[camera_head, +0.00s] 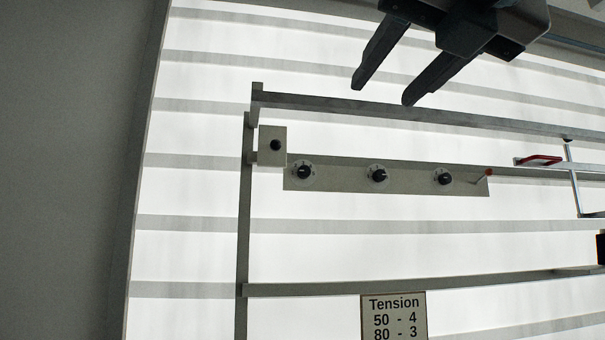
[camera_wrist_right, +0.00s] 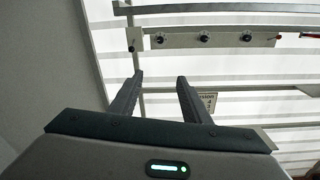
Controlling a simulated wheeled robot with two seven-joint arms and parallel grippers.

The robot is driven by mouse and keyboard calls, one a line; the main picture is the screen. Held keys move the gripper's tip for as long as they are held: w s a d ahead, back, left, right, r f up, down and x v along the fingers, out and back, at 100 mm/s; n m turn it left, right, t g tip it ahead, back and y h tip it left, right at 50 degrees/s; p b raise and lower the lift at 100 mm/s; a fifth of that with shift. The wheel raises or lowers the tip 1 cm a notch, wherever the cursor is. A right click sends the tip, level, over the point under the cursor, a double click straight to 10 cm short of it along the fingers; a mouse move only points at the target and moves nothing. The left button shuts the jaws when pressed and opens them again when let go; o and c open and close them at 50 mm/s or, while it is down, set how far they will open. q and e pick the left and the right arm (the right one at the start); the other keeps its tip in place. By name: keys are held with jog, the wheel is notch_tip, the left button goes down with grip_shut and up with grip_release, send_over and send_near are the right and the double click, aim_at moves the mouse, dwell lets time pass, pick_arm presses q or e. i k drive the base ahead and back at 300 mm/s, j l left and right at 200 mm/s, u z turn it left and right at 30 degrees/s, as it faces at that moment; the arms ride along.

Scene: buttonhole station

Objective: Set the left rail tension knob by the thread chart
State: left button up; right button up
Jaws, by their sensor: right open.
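A grey rail plate (camera_head: 340,184) carries three black dial knobs. The left knob (camera_head: 303,172) has a round scale around it, too small to read. The middle knob (camera_head: 378,175) and right knob (camera_head: 444,177) sit beside it. The thread chart (camera_head: 393,318) shows "Tension", "50 - 4" and "80 - 3"; its lower part is cut off. My right gripper (camera_head: 382,94) is open and empty, above the plate in the head view and apart from the knobs. In the right wrist view its fingers (camera_wrist_right: 160,78) are spread, with the left knob (camera_wrist_right: 159,39) beyond them. My left gripper is not in view.
A small box with a black button (camera_head: 276,145) adjoins the plate's left end. A red-tipped lever (camera_head: 488,172) is at its right end. A red handle (camera_head: 539,160) lies farther right. Grey frame bars (camera_head: 400,111) run above and below the plate.

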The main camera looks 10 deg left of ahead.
aim_at(304, 171)
jog(key=i+j, duration=0.2)
jog(key=i, duration=0.2)
jog(key=i+j, duration=0.2)
jog(key=i, duration=0.2)
